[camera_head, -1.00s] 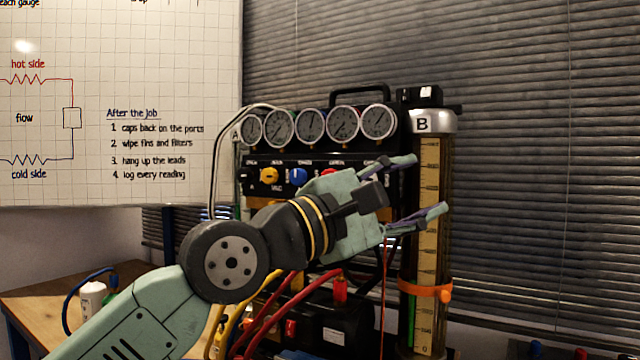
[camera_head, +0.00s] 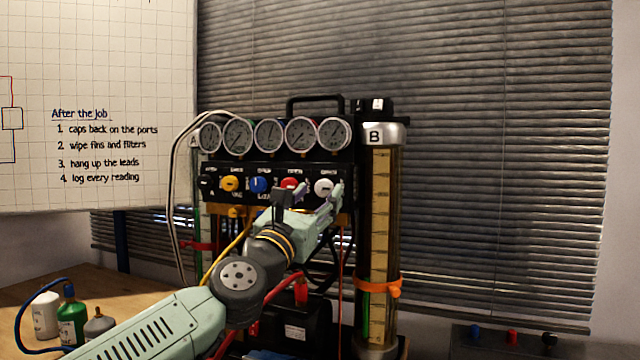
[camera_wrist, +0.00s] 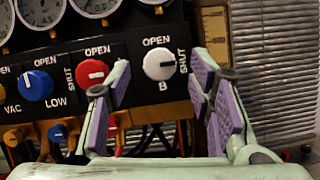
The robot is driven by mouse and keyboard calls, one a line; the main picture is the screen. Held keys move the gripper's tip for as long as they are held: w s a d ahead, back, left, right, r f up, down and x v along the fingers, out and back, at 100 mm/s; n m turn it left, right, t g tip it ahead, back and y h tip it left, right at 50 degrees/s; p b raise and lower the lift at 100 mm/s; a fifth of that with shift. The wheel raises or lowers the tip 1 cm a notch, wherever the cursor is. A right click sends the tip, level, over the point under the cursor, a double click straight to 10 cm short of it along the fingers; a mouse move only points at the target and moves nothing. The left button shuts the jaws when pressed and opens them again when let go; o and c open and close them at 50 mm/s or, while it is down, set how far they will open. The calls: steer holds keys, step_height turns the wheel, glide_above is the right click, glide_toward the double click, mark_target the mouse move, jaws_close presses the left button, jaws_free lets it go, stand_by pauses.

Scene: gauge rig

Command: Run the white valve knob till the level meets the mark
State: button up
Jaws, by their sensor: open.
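The white valve knob (camera_head: 323,186) is at the right end of the black panel's knob row. In the wrist view the knob (camera_wrist: 157,66) is labelled B, its dark pointer mark towards SHUT on the right. My gripper (camera_head: 319,202) is open in front of the panel; in the wrist view its purple-padded fingers (camera_wrist: 160,88) stand either side of the knob, nearer the camera, with nothing between them. The tall cylinder B (camera_head: 381,215) has a scale and an orange band (camera_head: 385,286) low on it. A thin green column (camera_head: 366,318) shows low inside, its top close to the band.
The red knob (camera_wrist: 92,72) and blue knob (camera_wrist: 36,85) sit left of the white one. Round gauges (camera_head: 269,135) line the top. Hoses, including a red one (camera_head: 275,300), hang below the panel. Bottles (camera_head: 71,318) stand on the wooden bench at left.

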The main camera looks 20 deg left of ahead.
mark_target(324, 188)
steer(key=shift+x, duration=1.15)
steer(key=shift+c, duration=0.5)
